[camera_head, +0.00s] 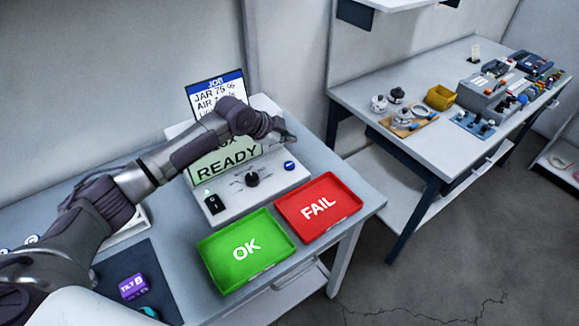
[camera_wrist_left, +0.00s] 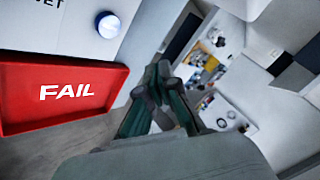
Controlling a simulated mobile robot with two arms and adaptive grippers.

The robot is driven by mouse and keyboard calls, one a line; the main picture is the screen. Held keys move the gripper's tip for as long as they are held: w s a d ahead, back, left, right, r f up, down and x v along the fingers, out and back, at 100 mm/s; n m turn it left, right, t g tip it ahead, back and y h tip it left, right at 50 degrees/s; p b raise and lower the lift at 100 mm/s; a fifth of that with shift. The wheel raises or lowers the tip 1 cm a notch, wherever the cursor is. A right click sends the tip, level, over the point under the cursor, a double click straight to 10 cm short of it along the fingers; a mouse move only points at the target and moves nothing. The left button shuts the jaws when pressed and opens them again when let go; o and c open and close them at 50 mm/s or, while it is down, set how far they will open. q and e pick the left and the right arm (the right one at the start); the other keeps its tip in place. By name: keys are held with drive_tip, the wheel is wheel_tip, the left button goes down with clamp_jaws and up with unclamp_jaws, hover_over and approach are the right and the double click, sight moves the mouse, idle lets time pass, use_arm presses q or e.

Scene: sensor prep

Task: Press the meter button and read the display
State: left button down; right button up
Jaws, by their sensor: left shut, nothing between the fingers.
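The meter (camera_head: 285,181) stands on the left table with a green-lit display (camera_head: 226,157) reading READY. My left arm hides the display's upper line. A blue button (camera_head: 290,165) is on the right of its sloped panel, beside a black knob (camera_head: 252,180) and a black switch (camera_head: 214,204). My left gripper (camera_head: 289,137) is shut and empty, in front of the meter and apart from the button in the picture. In the left wrist view, the button (camera_wrist_left: 109,26) is left of the fingers (camera_wrist_left: 163,72). My right gripper is not in view.
A green OK tray (camera_head: 217,272) and a red FAIL tray (camera_head: 342,213) lie before the meter. A job card (camera_head: 212,93) stands behind it. A purple TILT block (camera_head: 133,286) lies on a dark mat at lower left. A second table (camera_head: 352,97) holds several parts.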

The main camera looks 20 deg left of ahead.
use_arm(q)
drive_tip(key=b, duration=0.4)
hover_over(288, 165)
wheel_tip(288, 165, down, 6)
drive_tip(key=shift+s+r, duration=0.1)
drive_tip(key=shift+r, duration=0.15)
drive_tip(key=shift+f+b, duration=0.55)
drive_tip(key=shift+f, duration=0.35)
drive_tip(key=shift+f, duration=0.45)
